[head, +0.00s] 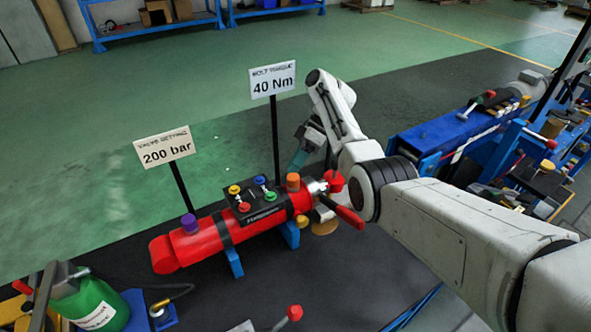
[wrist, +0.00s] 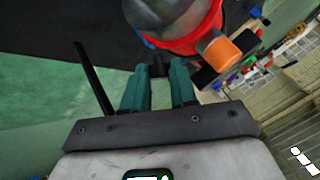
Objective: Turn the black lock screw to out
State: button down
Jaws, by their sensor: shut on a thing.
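The red cylinder (head: 200,243) lies on blue supports, with a black valve block (head: 258,203) and an orange cap (head: 293,181) on top. Its end also shows in the wrist view (wrist: 190,42), with the orange cap (wrist: 218,50) on the right. My gripper (head: 294,170) reaches down behind the orange cap, its teal fingers partly seen. In the wrist view my gripper (wrist: 160,76) is shut on a small black piece, which looks like the black lock screw (wrist: 159,62), beside the red cylinder. The screw is hidden in the head view, and its turn position cannot be told.
A 200 bar sign (head: 164,148) and a 40 Nm sign (head: 273,80) stand on posts close behind the cylinder. A red-handled lever (head: 346,214) sticks out at its right end. A blue bench (head: 440,137) stands at right. Green floor is free behind.

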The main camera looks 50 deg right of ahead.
jog(key=shift+n+g+b, duration=0.3)
jog(key=shift+n+b, duration=0.05)
jog(key=shift+n, duration=0.05)
dwell(0.4)
jog(key=c, duration=0.9)
grip_release()
jog(key=shift+r, duration=0.1)
jog(key=s+a+r+p, duration=0.4)
jog(key=s+r+p, duration=0.4)
jog(key=s+r, duration=0.4)
jog(key=shift+s+r+p, duration=0.35)
jog(key=shift+s, duration=0.3)
